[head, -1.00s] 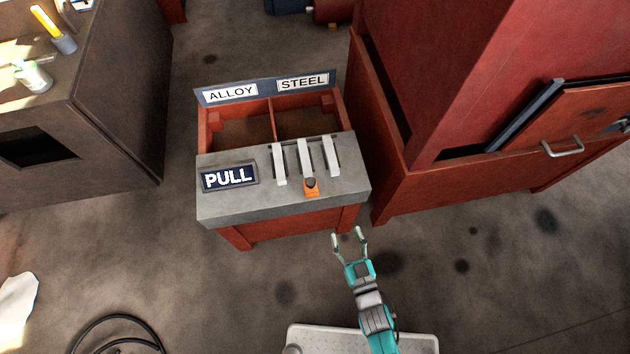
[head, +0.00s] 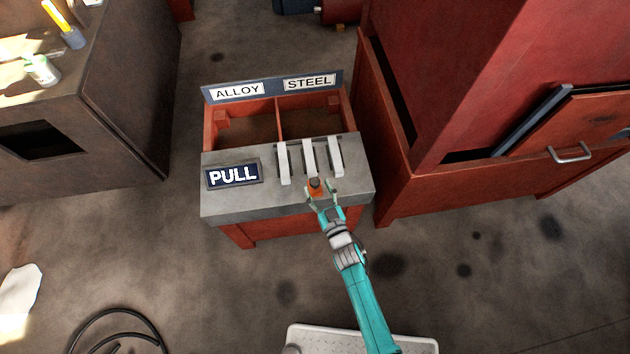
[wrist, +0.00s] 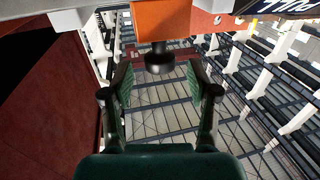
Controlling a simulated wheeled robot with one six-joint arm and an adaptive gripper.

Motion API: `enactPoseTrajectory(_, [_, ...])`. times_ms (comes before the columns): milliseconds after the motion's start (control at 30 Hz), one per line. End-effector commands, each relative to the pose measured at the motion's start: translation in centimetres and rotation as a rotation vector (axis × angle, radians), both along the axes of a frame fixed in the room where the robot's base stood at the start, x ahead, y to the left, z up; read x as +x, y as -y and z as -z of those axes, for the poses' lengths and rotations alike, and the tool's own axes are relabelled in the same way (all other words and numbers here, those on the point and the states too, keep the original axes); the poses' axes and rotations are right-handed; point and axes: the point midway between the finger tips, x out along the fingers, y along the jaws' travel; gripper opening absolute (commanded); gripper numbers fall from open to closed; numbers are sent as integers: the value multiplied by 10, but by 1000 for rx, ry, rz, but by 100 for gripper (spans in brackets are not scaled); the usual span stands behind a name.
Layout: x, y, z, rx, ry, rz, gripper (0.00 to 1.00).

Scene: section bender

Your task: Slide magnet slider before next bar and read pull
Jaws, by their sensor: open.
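The orange magnet slider (head: 315,187) with its dark knob sits at the front edge of the grey bench top, before the middle of three pale bars (head: 308,158). The other bars (head: 284,163) and (head: 335,156) lie on either side of it. The sign (head: 233,175) at the left of the top reads only "PULL". My gripper (head: 322,198) is open, with its fingers around or just in front of the slider. In the wrist view the slider (wrist: 160,22) and its dark knob (wrist: 159,60) show ahead between the open fingers; contact is not visible.
Behind the bars are two open bins, labelled ALLOY (head: 237,91) and STEEL (head: 308,82). A large red machine (head: 440,100) stands close on the right. A dark cabinet (head: 110,110) stands at the left, with bare floor between. A black cable (head: 110,318) lies at lower left.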

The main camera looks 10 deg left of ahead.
Motion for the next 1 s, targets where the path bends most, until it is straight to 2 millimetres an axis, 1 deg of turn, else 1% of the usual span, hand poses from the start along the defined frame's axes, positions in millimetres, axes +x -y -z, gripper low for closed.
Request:
enactPoseTrajectory(33, [7, -4, -1, 0, 1, -1, 60])
enactPoseTrajectory(100, [14, -8, 0, 0, 1, -1, 60])
enactPoseTrajectory(233, [22, -12, 0, 0, 1, 0, 60])
enactPoseTrajectory(600, [26, -14, 0, 0, 0, 0, 60])
enactPoseTrajectory(633, [26, -14, 0, 0, 0, 0, 55])
enactPoseTrajectory(667, [26, -14, 0, 0, 0, 0, 47])
enactPoseTrajectory(700, [26, -14, 0, 0, 0, 0, 37])
enactPoseTrajectory(767, [25, -14, 0, 0, 0, 0, 22])
enactPoseTrajectory(800, [25, -14, 0, 0, 0, 0, 12])
enactPoseTrajectory(833, [25, -14, 0, 0, 0, 0, 5])
enactPoseTrajectory(867, [25, -14, 0, 0, 0, 0, 0])
enactPoseTrajectory(1000, [26, -14, 0, 0, 0, 0, 0])
